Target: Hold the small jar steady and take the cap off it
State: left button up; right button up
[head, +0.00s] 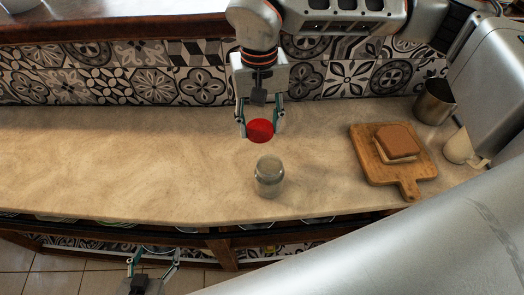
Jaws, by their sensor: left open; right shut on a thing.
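The small jar (269,179) is clear glass and stands upright on the counter, with no cap on it. The red cap (260,131) is between the fingers of my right gripper (261,126), which comes down from above and is shut on it. The cap shows beyond the jar in the picture, apart from it. My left gripper (153,257) is open and empty at the bottom of the picture, in front of the counter's front edge and away from the jar.
The stone counter (120,155) is clear to the left of the jar. To the right are a wooden board (409,183) with bread-like slices (397,141), a metal cup (434,103) and a white mug (458,148). A tiled wall (110,75) stands behind. Shelving lies below the counter.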

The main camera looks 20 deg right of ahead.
aim_at(260, 154)
notch_tip(260, 154, down, 11)
jog(key=shift+f+p, duration=0.2)
jog(key=shift+p, duration=0.25)
jog(key=shift+f, duration=0.2)
jog(key=o, duration=1.2)
jog(key=shift+r, duration=0.1)
notch_tip(260, 154, up, 12)
jog(key=shift+r+b, duration=0.1)
jog(key=shift+b, duration=0.6)
